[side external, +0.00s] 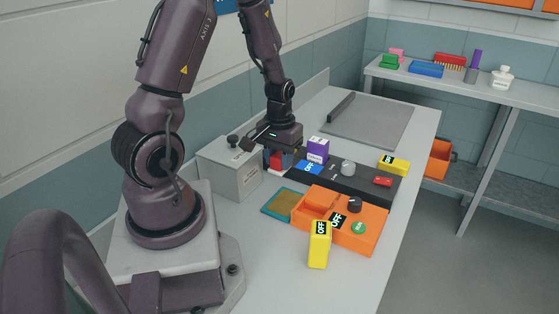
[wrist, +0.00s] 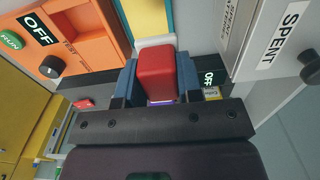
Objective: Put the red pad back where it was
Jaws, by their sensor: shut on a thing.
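The red pad (wrist: 157,72) is a block with rounded edges, held between the blue fingers of my gripper (wrist: 156,84) in the wrist view. In the side view my gripper (side external: 277,160) points down between the grey box and the dark strip, with a little of the red pad (side external: 275,159) showing. Its lower end is partly hidden, so I cannot tell whether it touches anything. A flat teal-edged mat with a yellow-brown middle (side external: 281,204) lies in front of my gripper, with nothing on it.
A lidded grey box (side external: 229,172) marked SPENT stands left of my gripper. The dark strip (side external: 350,170) carries a purple block (side external: 317,150), a knob and a small red piece (side external: 383,181). An orange panel (side external: 368,232) and a yellow OFF block (side external: 319,245) stand nearer the front.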

